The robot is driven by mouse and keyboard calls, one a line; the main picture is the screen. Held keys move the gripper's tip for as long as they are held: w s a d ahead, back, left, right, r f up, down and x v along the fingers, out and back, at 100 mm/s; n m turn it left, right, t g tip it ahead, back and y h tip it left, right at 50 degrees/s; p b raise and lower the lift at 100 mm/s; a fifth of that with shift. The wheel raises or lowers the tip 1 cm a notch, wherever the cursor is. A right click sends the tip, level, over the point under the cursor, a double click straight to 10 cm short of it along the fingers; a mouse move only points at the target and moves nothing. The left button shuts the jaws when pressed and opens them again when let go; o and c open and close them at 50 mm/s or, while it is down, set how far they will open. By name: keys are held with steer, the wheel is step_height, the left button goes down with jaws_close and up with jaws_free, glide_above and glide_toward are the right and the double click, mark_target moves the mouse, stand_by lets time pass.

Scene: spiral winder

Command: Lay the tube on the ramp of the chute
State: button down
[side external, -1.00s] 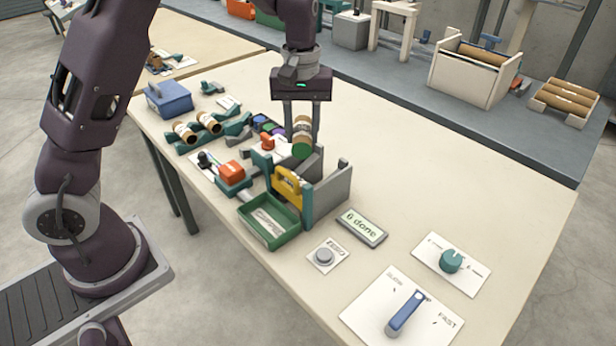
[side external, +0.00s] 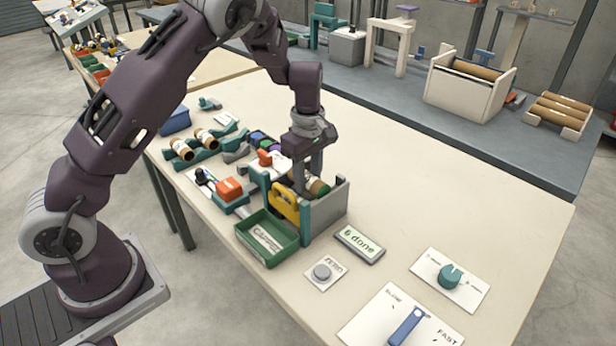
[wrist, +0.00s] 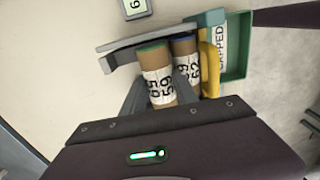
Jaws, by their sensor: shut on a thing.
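My gripper (side external: 308,172) reaches down into the chute (side external: 328,205), which has grey walls and a teal end post. Its fingers, also in the wrist view (wrist: 160,92), are shut on a brown cardboard tube (wrist: 153,68) with a white number label and a green end. In the side view the tube's green end (side external: 319,187) shows between the chute walls. The tube lies tilted over, beside a second tube with a blue end (wrist: 184,47). Whether the held tube touches the ramp is hidden. A yellow gate (side external: 285,203) stands at the chute's front.
A green tray (side external: 267,240) labelled CAPPED sits in front of the chute. A "6 done" display (side external: 359,244) and a grey button (side external: 322,272) are to the right. Two more tubes (side external: 194,145) lie on a teal rack at the left.

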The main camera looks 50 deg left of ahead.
steer(key=shift+f, duration=0.65)
steer(key=c, duration=1.1)
jaws_free()
steer(key=shift+o, duration=0.8)
steer(key=shift+s, duration=0.15)
